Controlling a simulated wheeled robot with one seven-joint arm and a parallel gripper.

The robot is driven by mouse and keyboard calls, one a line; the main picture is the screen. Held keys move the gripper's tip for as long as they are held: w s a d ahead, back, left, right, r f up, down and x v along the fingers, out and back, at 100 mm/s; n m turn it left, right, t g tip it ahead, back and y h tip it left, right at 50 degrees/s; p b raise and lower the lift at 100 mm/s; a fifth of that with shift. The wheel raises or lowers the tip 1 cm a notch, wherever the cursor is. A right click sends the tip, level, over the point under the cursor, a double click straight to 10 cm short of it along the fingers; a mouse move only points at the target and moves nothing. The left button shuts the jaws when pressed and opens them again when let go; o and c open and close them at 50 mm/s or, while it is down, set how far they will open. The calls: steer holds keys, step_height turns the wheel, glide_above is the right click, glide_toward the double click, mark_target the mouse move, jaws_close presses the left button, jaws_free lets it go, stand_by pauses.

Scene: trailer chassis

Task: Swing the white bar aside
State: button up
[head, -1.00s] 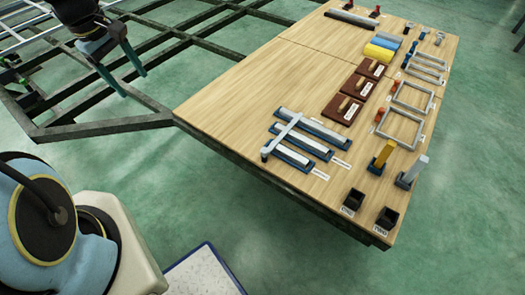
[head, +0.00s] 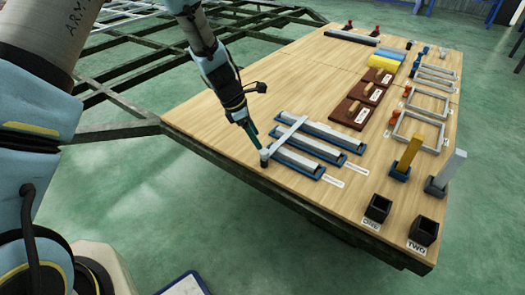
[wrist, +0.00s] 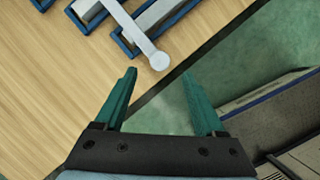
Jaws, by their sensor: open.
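The white bar (head: 289,135) lies slantwise across several blue-framed trays with pale slabs (head: 320,135) near the table's front left edge. Its near end has a round knob on a post. In the wrist view the bar (wrist: 127,25) runs down from the top to its round end, which sits between the line of my two fingertips and slightly ahead of them. My gripper (wrist: 159,75) is open and empty, with green fingers apart. In the head view my gripper (head: 256,138) points down at the bar's knob end; whether it touches is not clear.
Brown blocks with handles (head: 354,112), grey frames (head: 418,130), a yellow post (head: 408,152), a grey post (head: 447,170) and two black boxes (head: 378,208) stand to the right. The wooden table (head: 230,110) is bare to the left.

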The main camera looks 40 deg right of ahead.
mark_target(264, 151)
steer(key=x, duration=0.6)
steer(key=shift+f+b, duration=0.2)
steer(key=shift+b, duration=0.15)
jaws_close()
stand_by(1.1)
